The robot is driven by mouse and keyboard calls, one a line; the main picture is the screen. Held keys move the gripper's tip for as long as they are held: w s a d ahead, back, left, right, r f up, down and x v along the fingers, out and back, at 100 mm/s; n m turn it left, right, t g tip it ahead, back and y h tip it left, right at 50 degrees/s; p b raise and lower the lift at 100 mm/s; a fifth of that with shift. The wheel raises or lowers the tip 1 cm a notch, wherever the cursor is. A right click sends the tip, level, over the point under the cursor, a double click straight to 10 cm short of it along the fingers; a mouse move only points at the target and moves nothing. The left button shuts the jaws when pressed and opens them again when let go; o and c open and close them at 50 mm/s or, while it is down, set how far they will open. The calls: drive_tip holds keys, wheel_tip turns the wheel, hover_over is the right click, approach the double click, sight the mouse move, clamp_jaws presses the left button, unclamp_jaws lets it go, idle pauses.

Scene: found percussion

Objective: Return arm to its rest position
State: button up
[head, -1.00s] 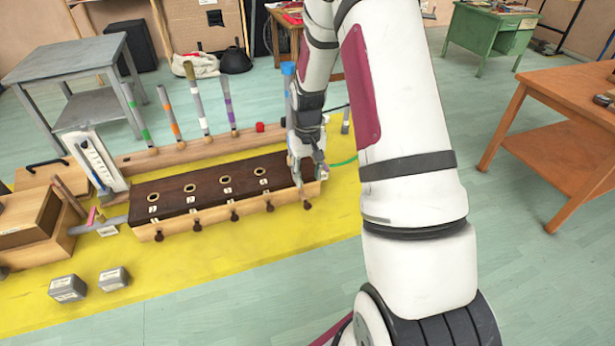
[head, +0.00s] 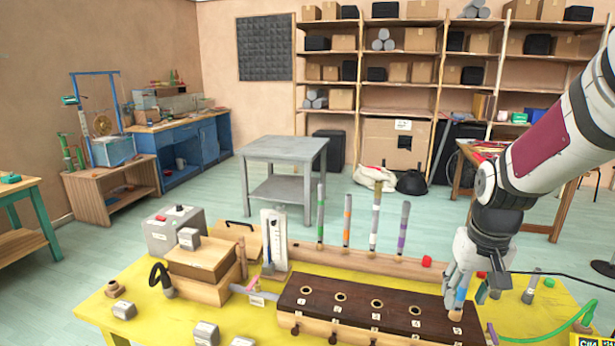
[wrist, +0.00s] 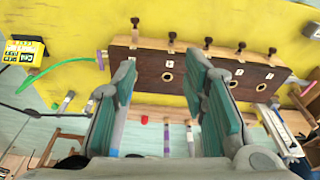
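My gripper (head: 463,290) hangs over the right end of the dark-topped wooden block (head: 345,299) in the head view. In the wrist view its two teal-padded fingers (wrist: 165,100) are spread apart, with nothing held between them. The block (wrist: 184,74) lies beyond the fingertips, partly hidden by them. Several round holes show open in its top. The right end hole is hidden by my gripper in the head view. My arm reaches in from the right edge of the head view.
Boxes (head: 200,262) and small grey blocks (head: 206,332) sit left on the yellow top. A green cable (head: 535,335) lies right. A grey table (head: 285,150) stands behind.

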drive_tip(key=s+a+r+n+t, duration=0.1)
drive_tip(key=s+a+r, duration=0.4)
drive_tip(key=s, duration=0.4)
drive_tip(key=s+a+r+n+t, duration=0.1)
drive_tip(key=s+a+r, duration=0.4)
drive_tip(key=s, duration=0.5)
wheel_tip(320, 180, up, 2)
drive_tip(key=shift+s+a+r+t+y, duration=0.15)
drive_tip(key=shift+a+t+y, duration=0.15)
drive_tip(key=shift+t, duration=0.4)
